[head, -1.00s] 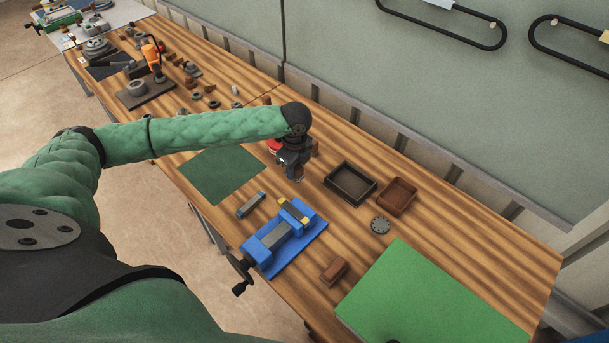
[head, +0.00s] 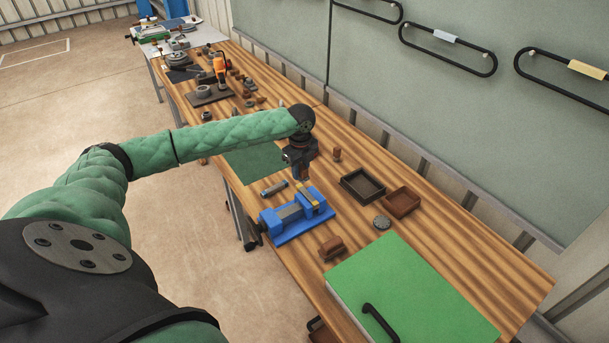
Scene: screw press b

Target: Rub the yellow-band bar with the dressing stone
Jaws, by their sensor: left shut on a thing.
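The yellow-band bar (head: 308,197) lies in the blue vise (head: 288,221) on the bench, with yellow showing along it. My left gripper (head: 300,171) is just behind the bar in the picture, pointing down. It is shut on a small brownish block (head: 302,178), which looks to be the dressing stone, though the fingers hide most of it. I cannot tell whether the block touches the bar. My right gripper is not in view.
A green board (head: 410,290) with a black handle covers the front.

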